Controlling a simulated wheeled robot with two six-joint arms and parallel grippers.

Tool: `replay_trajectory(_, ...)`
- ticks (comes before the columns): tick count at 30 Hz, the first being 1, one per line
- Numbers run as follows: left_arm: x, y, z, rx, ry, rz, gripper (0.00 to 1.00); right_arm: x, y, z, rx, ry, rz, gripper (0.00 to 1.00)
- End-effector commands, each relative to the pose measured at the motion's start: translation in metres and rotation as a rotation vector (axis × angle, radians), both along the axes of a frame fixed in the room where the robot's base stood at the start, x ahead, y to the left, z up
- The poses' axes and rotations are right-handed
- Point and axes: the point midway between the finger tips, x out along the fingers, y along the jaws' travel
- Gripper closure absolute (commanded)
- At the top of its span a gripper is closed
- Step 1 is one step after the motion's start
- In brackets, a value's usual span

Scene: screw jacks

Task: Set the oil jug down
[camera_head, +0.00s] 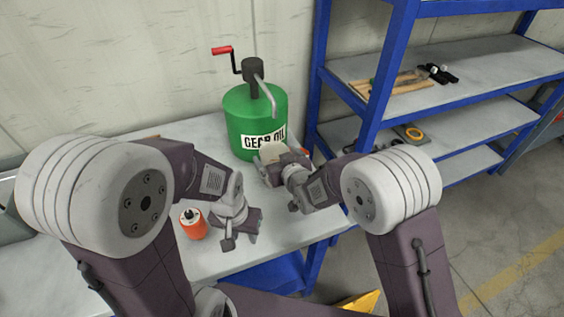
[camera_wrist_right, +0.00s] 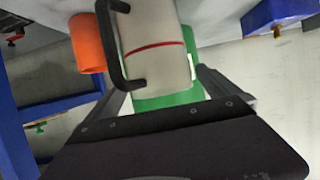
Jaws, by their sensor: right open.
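The oil jug, a pale can with a thin red line and a black handle (camera_wrist_right: 158,48), lies between the spread fingers of my right gripper (camera_wrist_right: 160,88) in the right wrist view. In the head view, the right gripper (camera_head: 272,165) is in front of the green gear oil drum (camera_head: 245,118), and only a pale bit of the jug shows there. The right jaws are open. Whether the jug's base rests on the table is hidden. My left gripper (camera_head: 238,226) is low over the table with nothing visible in it; its jaw opening is unclear.
An orange can with a black top (camera_head: 194,224) stands just left of my left gripper. An orange cylinder (camera_wrist_right: 88,44) is beside the jug. Blue-framed shelves (camera_head: 385,75) stand at the right. Bare table (camera_head: 285,226) shows between the arms.

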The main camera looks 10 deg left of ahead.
Motion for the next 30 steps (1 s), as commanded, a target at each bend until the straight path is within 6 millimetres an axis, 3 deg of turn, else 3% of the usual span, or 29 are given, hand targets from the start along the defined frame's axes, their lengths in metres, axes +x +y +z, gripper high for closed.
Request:
replay_trajectory(9,0.0,0.0,-0.005,0.0,0.001,0.0,0.64,-0.059,-0.04,0.029,0.002,-0.001,0.0,0.0)
replay_trajectory(15,0.0,0.0,-0.005,0.0,0.001,0.0,0.64,-0.082,-0.055,0.04,0.001,-0.001,0.0,0.0)
replay_trajectory(27,0.0,0.0,-0.005,0.0,0.001,0.0,0.64,-0.085,-0.058,0.042,0.0,0.0,0.0,0.0)
replay_trajectory(29,0.0,0.0,-0.005,0.0,0.001,0.0,0.64,-0.084,-0.065,0.039,-0.01,0.018,-0.014,0.0)
replay_trajectory(30,0.0,0.0,-0.005,0.0,0.001,0.0,0.64,-0.082,-0.078,0.031,-0.031,0.055,-0.04,0.0)
